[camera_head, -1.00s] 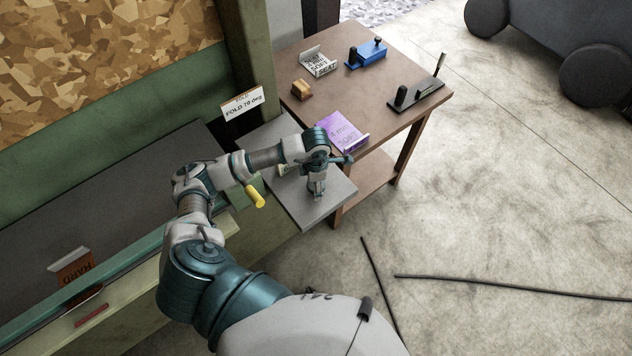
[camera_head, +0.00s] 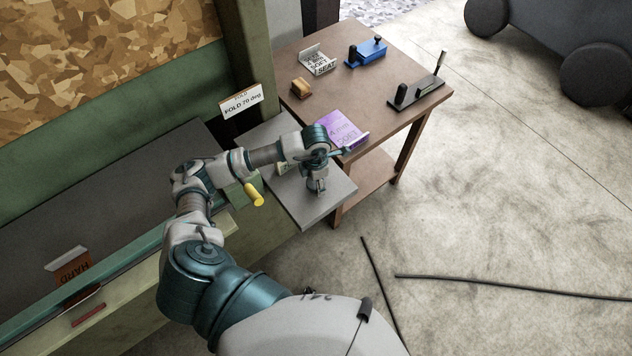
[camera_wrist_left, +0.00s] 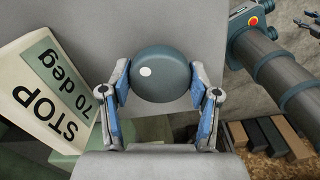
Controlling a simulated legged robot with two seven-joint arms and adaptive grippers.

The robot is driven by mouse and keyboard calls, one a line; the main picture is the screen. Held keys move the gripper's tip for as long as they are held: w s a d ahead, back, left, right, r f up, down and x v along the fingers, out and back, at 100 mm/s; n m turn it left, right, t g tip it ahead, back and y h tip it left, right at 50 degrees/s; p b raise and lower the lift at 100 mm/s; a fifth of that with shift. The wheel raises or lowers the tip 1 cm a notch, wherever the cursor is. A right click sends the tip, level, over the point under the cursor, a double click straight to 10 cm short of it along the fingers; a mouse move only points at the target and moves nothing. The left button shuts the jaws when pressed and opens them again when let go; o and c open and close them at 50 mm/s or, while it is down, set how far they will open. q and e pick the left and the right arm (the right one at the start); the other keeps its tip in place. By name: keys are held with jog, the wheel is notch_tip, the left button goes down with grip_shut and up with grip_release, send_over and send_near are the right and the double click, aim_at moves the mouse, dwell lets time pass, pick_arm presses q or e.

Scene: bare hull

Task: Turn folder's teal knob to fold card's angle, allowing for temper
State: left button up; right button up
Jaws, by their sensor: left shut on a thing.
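The teal knob (camera_wrist_left: 162,73) is a round dark teal disc with a white dot, seen from above in the left wrist view. My left gripper (camera_wrist_left: 165,88) is shut on it, one finger on each side. In the head view my left gripper (camera_head: 318,186) points down over the grey plate beside the folder, and the wrist hides the knob. A card (camera_head: 242,101) reading FOLD 70 deg stands on the folder's green frame. A label (camera_wrist_left: 50,83) reading STOP 70 deg lies left of the knob in the wrist view.
A yellow handle (camera_head: 254,194) sticks out near my forearm. A HARD sign (camera_head: 73,268) is at lower left.

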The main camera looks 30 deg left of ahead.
pick_arm(q)
jog(key=shift+a+n, duration=0.1)
jog(key=shift+n, duration=1.2)
jog(key=shift+b, duration=0.3)
jog(key=o, duration=1.2)
jog(key=shift+c, duration=0.2)
jog(key=shift+r, duration=0.1)
notch_tip(320, 180, up, 12)
